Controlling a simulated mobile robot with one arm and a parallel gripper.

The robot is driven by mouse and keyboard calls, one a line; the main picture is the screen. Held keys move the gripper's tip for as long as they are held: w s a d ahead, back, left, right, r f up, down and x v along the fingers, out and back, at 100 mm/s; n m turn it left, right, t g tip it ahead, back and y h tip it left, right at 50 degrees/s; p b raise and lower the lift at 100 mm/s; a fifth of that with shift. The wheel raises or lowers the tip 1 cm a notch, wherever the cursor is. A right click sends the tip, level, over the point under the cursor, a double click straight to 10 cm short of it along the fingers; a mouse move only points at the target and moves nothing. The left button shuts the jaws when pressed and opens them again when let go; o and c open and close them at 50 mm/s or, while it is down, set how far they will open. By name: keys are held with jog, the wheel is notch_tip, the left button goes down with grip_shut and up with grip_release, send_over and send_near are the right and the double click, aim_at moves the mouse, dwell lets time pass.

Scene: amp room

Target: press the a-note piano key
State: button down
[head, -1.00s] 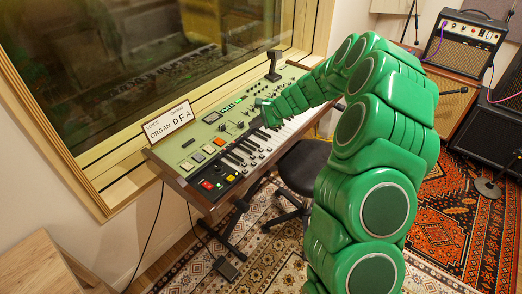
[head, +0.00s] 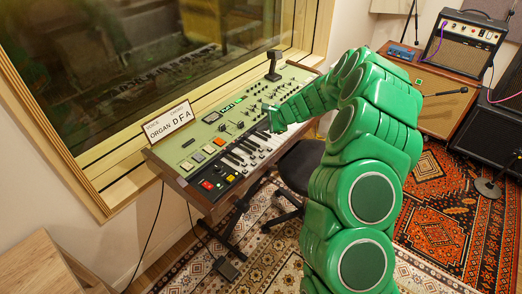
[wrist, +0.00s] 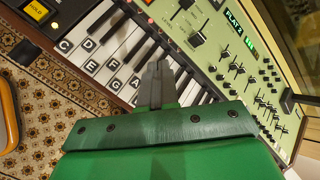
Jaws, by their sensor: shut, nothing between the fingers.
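The organ keyboard (head: 238,155) stands by the window, with a green panel and white and black keys. In the wrist view several white keys carry letter labels, and the A label (wrist: 134,82) shows just left of my fingers. The G label (wrist: 115,84) and E label (wrist: 91,66) lie further left. My gripper (wrist: 156,68) is shut and empty, its dark fingertips over the keys just right of the A label. I cannot tell whether they touch a key. In the head view my green arm end (head: 275,120) hides the fingertips and part of the keys.
A black stool (head: 301,165) is under the keyboard's right part. An amplifier (head: 463,45) on a wooden cabinet stands far right. Patterned rugs cover the floor.

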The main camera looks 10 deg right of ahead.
send_over(263, 152)
jog(key=shift+f, duration=4.05)
jog(key=shift+f, duration=1.05)
jog(key=shift+r, duration=1.1)
jog(key=shift+r, duration=0.1)
jog(key=shift+r, duration=2.4)
